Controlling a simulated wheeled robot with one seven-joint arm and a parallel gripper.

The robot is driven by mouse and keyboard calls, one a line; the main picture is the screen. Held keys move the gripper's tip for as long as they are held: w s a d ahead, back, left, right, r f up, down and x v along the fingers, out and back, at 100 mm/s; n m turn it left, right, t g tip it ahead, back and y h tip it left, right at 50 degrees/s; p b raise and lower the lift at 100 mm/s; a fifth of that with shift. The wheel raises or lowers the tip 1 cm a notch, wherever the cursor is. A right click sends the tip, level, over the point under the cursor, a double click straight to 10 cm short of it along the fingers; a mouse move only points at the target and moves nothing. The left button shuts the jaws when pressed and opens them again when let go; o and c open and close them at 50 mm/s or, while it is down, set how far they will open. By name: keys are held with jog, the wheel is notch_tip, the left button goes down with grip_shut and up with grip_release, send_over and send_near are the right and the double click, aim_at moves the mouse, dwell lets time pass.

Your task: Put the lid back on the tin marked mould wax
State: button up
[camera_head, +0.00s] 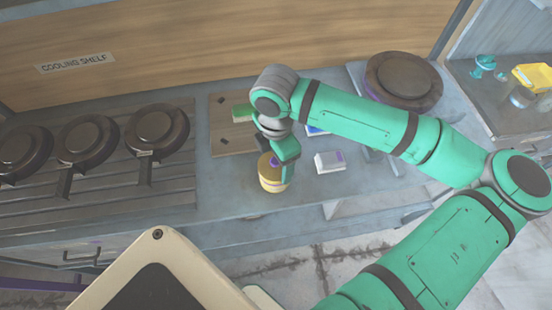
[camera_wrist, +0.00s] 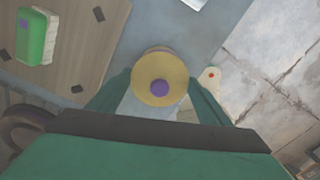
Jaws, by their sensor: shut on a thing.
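A round yellow lid with a purple knob (camera_wrist: 159,80) sits between the fingers of my gripper (camera_wrist: 158,96) in the wrist view. My gripper is shut on the lid. In the head view my gripper (camera_head: 284,166) points down at the front of the bench, and the yellow lid and the tin (camera_head: 273,186) show as one short round shape under it. The lid is directly over the tin, but I cannot tell whether it is seated or slightly above. The tin's marking is not readable, and the lid hides most of the tin in the wrist view.
A board (camera_head: 226,137) with a green block (camera_head: 242,112) lies behind left. A white box (camera_head: 330,162) stands close on the right. The bench's front edge is near the tin.

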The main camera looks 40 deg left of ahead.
dwell(0.4)
jog(key=o, duration=1.1)
jog(key=shift+o, duration=0.8)
jog(key=shift+r, duration=0.15)
jog(key=shift+r, duration=3.35)
grip_shut()
jog(key=shift+f, duration=2.1)
